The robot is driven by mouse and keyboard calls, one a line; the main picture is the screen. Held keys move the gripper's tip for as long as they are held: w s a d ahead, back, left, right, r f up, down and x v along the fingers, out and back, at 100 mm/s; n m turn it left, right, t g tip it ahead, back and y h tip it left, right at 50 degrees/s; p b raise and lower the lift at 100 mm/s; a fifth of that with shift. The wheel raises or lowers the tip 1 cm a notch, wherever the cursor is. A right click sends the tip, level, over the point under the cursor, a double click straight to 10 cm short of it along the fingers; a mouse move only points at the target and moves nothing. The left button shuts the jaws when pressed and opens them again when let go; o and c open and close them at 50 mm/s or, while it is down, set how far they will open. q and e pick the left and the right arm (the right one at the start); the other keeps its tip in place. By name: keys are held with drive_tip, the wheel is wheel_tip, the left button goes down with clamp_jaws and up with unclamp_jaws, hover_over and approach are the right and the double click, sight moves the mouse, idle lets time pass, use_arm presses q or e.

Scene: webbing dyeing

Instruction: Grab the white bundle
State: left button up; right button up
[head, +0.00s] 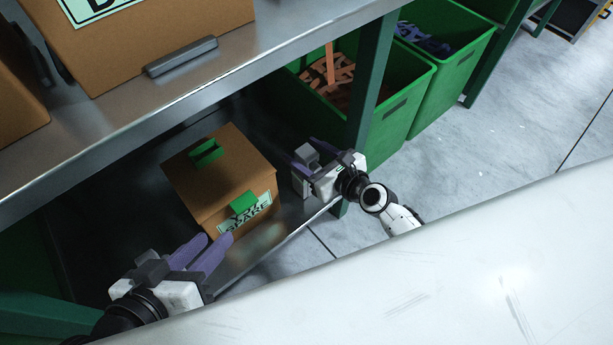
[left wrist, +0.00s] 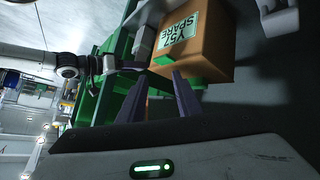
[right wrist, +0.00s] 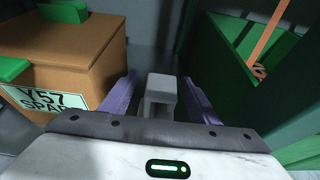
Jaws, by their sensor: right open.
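No clearly white bundle shows in any view. A pale grey-white block (head: 306,153) is at the right gripper. In the right wrist view the block (right wrist: 160,95) stands between the fingers, apart from both; I cannot tell whether it is the bundle. My right gripper (head: 312,158) is open, right of the cardboard box and beside the green table leg. My left gripper (head: 222,245) is open and empty in front of the box; its fingers show in the left wrist view (left wrist: 160,82).
The labelled cardboard box (head: 190,185) with green tabs sits on the dark lower shelf. Green bins (head: 410,115) (head: 470,70) hold orange and blue strips at the right. A metal shelf (head: 240,80) overhangs the box. A pale surface (head: 420,285) fills the foreground.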

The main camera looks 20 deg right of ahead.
drive_tip(key=b+x, duration=0.1)
drive_tip(key=x, duration=0.1)
drive_tip(key=shift+w+f, duration=0.25)
drive_tip(key=shift+w, duration=0.1)
use_arm(q)
drive_tip(key=shift+d+r+h, duration=0.3)
drive_tip(key=shift+d+r, duration=0.1)
drive_tip(key=shift+r, duration=0.3)
use_arm(e)
drive_tip(key=shift+w+a, duration=0.15)
drive_tip(key=shift+w, duration=0.2)
clamp_jaws()
drive_tip(key=shift+r, duration=0.1)
